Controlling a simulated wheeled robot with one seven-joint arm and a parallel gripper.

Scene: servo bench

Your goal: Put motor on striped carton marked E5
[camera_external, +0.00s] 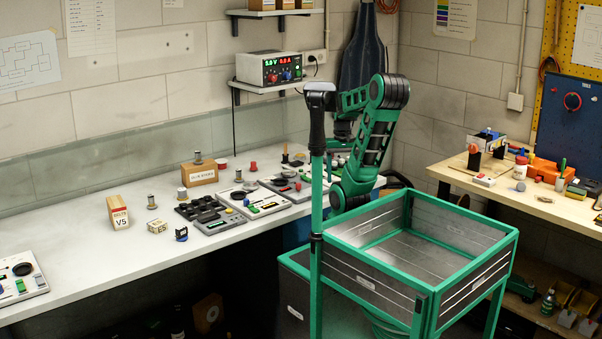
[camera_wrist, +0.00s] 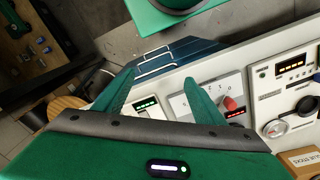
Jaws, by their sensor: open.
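The carton marked E5 (camera_external: 157,227) is a small pale box on the bench in the external view, right of a taller brown box. Its stripes are too small to make out. I cannot tell for sure which thing is the motor; short silver cylinders with a shaft-like top stand behind the carton (camera_external: 152,202) and farther right (camera_external: 182,193). A small dark blue-and-black block (camera_external: 181,234) sits just right of the carton. My gripper (camera_wrist: 172,82) is open and empty in the wrist view, over the bench's device panels. Its fingers are hidden in the external view.
A brown box marked V5 (camera_external: 118,213) stands left of the carton. Several control panels (camera_external: 252,199) and a larger brown carton (camera_external: 198,173) fill the bench to the right. A green-framed bin (camera_external: 420,245) stands in front. The bench left of the V5 box is mostly clear.

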